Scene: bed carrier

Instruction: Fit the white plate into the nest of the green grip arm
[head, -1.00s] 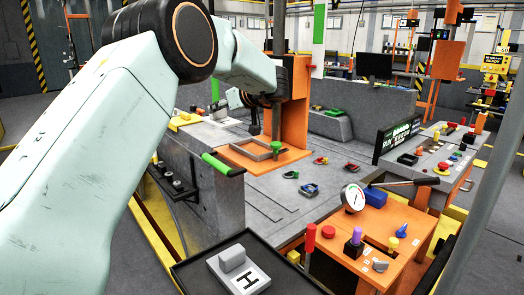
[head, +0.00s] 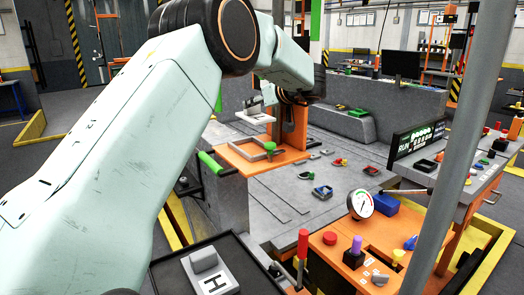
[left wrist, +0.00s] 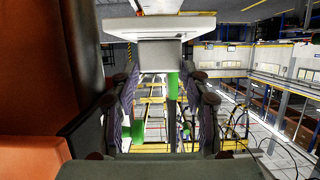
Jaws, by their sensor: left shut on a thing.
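My left gripper (head: 270,98) is shut on the grey grip block of a white plate (head: 255,117), held raised near the orange column. In the left wrist view the white plate (left wrist: 160,28) lies across the top, with its grey block between the fingers of my left gripper (left wrist: 162,72). Below it in the head view is an orange base with a grey square frame (head: 241,152), which looks like a nest; the plate appears above and apart from it. A green grip (head: 210,162) sits on an arm left of the frame. My right gripper is out of view.
An orange column (head: 291,128) stands right behind the frame. Several small coloured parts (head: 322,192) lie on the grey deck. A black tray with a white H-marked plate (head: 210,277) is in front. An orange console with a gauge (head: 360,204) stands at the right front.

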